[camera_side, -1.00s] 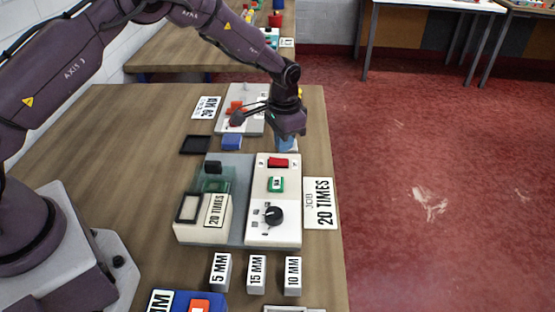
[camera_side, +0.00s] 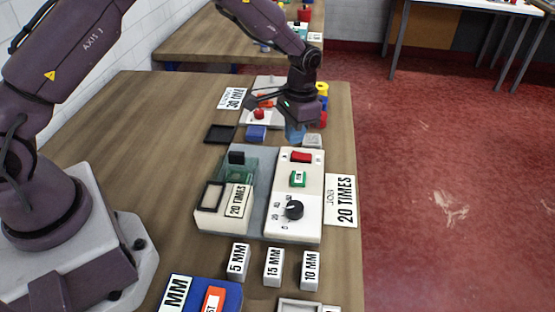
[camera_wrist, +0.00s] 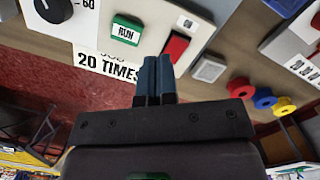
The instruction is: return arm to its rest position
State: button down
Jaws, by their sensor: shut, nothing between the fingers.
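My gripper (camera_side: 295,136) hangs above the table just beyond the far end of the white control panel (camera_side: 283,228). In the wrist view its two blue fingers (camera_wrist: 154,78) are pressed together with nothing between them. The panel carries a red switch (camera_side: 301,156), a green RUN button (camera_side: 298,179) and a black dial (camera_side: 294,210). The wrist view also shows the RUN button (camera_wrist: 126,31) and the red switch (camera_wrist: 175,47) close to the fingers. The gripper appears apart from the panel.
A "20 TIMES" job card (camera_side: 341,201) lies right of the panel. Blocks marked 5 MM (camera_side: 238,261), 15 MM (camera_side: 273,267) and 10 MM (camera_side: 310,269) stand in front. Red, blue and yellow spools (camera_side: 322,102) stand behind the gripper. A black tray (camera_side: 220,134) lies at the left.

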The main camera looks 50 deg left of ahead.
jog(key=s+a+r+n+t, duration=0.2)
jog(key=s+r+t, duration=0.4)
jog(key=s+r, duration=1.8)
jog(key=shift+s+r+t, duration=0.3)
jog(key=shift+s+r, duration=0.05)
jog(key=shift+s, duration=1.05)
jog(key=shift+a, duration=0.1)
